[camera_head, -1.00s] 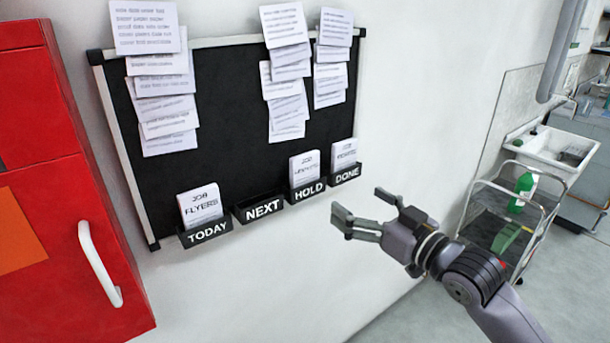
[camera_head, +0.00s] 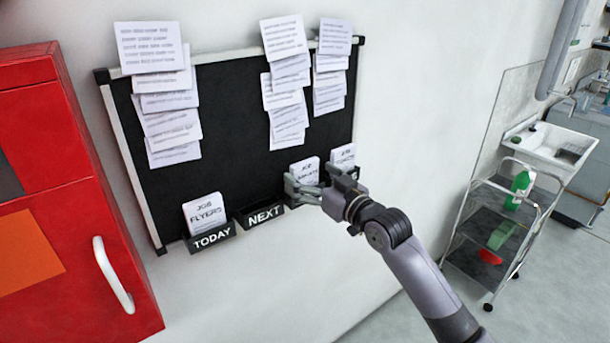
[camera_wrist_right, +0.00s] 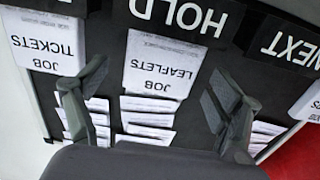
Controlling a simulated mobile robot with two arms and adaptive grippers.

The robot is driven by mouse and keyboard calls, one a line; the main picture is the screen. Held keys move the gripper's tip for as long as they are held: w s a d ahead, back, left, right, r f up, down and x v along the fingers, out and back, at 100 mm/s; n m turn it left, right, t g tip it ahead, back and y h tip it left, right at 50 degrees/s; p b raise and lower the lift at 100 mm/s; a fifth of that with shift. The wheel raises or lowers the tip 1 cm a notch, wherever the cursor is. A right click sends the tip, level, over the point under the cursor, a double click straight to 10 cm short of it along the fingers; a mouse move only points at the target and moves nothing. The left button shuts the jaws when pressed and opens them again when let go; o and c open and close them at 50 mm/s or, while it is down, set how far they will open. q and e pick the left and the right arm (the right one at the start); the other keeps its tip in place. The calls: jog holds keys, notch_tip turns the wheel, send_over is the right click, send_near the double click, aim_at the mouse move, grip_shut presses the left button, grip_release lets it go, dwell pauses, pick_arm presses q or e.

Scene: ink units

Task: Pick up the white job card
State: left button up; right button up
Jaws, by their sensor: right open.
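Three white job cards stand in pockets along the bottom of a black board. The JOB FLYERS card (camera_head: 206,212) is in the TODAY pocket. The JOB LEAFLETS card (camera_head: 305,170) is in the HOLD pocket and shows upside down in the right wrist view (camera_wrist_right: 160,68). The JOB TICKETS card (camera_head: 343,155) is in the DONE pocket, partly hidden by my gripper. My right gripper (camera_head: 312,181) is open in front of the HOLD pocket. In the right wrist view its fingers (camera_wrist_right: 150,98) stand on either side of the leaflets card, with contact not visible. My left gripper is not in view.
The NEXT pocket (camera_head: 263,213) looks empty. Several paper sheets (camera_head: 166,90) hang on the black board (camera_head: 230,110). A red cabinet (camera_head: 70,210) with a white handle stands at left. A trolley (camera_head: 470,245) with a green bottle (camera_head: 518,187) stands at right.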

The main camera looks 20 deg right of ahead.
jog(key=shift+x, duration=1.35)
jog(key=shift+c, duration=0.5)
jog(key=c, duration=1.2)
jog(key=shift+o, duration=0.2)
jog(key=shift+r, duration=0.1)
